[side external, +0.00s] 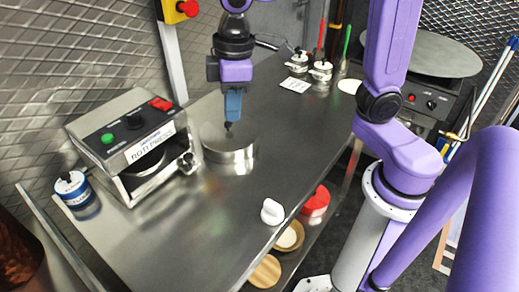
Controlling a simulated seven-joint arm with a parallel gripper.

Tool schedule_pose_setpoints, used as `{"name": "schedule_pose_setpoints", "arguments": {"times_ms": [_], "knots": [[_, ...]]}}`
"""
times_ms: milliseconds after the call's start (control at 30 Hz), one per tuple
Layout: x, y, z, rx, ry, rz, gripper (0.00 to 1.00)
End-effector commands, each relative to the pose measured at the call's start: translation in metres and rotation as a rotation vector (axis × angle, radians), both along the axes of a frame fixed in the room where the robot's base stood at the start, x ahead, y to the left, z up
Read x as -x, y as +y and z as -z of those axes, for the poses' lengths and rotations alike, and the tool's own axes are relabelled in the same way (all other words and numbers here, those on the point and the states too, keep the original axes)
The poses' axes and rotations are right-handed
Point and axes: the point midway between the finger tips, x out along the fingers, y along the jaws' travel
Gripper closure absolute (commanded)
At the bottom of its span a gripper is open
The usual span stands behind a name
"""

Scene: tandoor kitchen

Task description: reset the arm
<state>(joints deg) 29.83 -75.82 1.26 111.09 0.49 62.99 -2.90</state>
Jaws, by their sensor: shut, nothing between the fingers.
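My gripper (229,124) points straight down above the metal counter (235,220). Its blue fingers are together with nothing between them. Below and around its tips in the picture is a round, shiny metal container (229,155). I cannot tell whether the fingertips are above its rim or just inside it. My purple arm rises from its base at the right of the counter.
A roti press (130,140) stands left of the round container. A white knob-like item (272,211) sits at the right front edge. Small white-lidded pots (320,70) stand at the back. The front counter is clear.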

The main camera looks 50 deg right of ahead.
Motion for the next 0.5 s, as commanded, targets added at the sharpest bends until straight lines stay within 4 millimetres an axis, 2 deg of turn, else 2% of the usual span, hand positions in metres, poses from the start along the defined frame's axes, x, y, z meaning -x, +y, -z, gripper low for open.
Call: {"name": "schedule_pose_setpoints", "arguments": {"times_ms": [33,300,500], "knots": [[0.018,-0.009,0.005,0.004,0.003,-0.024,1.0],[0.104,-0.057,0.036,0.025,0.018,-0.149,1.0],[0.149,-0.089,0.055,0.038,0.024,-0.22,1.0]]}}
